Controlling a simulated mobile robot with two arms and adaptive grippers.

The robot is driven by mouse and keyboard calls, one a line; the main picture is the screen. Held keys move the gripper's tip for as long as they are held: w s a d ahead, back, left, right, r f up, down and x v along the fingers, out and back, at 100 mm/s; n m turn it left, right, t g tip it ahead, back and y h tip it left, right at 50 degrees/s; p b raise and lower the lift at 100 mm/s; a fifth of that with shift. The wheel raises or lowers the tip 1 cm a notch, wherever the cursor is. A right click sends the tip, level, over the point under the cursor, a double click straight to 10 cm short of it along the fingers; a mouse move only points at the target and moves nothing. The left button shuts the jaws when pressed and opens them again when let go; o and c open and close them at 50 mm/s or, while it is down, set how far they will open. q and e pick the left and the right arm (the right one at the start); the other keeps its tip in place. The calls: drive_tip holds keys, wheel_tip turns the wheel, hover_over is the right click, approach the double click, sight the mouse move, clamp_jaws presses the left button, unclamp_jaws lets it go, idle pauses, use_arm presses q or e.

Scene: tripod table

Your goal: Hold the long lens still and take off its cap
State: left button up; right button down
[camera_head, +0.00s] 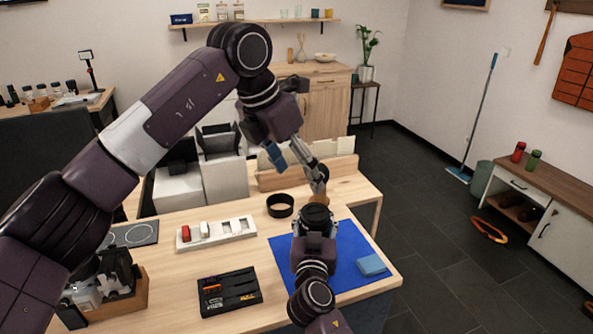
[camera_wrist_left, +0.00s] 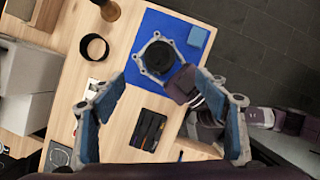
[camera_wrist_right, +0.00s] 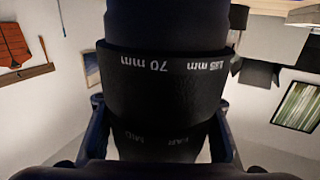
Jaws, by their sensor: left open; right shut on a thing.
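The long lens (camera_wrist_right: 165,85) is a black barrel with white "70 mm" markings in the right wrist view. My right gripper (camera_wrist_right: 160,135) is shut on it, a finger on each side. The lens stands upright over the blue mat; its dark round top (camera_wrist_left: 160,57) faces the left wrist camera. I cannot make out the cap's edge there. In the head view the lens top (camera_head: 316,212) is partly visible above my right gripper. My left gripper (camera_wrist_left: 160,88) is open and empty, above the lens and apart from it. Its fingers also show in the head view (camera_head: 308,165).
The blue mat (camera_head: 345,245) holds a blue folded cloth (camera_head: 371,265). A black ring (camera_head: 280,205) lies left of the mat. A white tray (camera_head: 238,232) and a black tool tray (camera_head: 230,292) sit further left. A wooden knob-like piece (camera_wrist_left: 110,10) stands near the mat's back.

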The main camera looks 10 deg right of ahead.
sight(314, 211)
use_arm(q)
drive_tip(key=shift+m, duration=0.4)
drive_tip(key=x, duration=1.1)
drive_tip(key=shift+w+d+f, duration=0.1)
drive_tip(key=shift+f, duration=0.3)
drive_tip(key=c, duration=1.2)
drive_tip(key=o, duration=1.2)
drive_tip(key=v, duration=1.2)
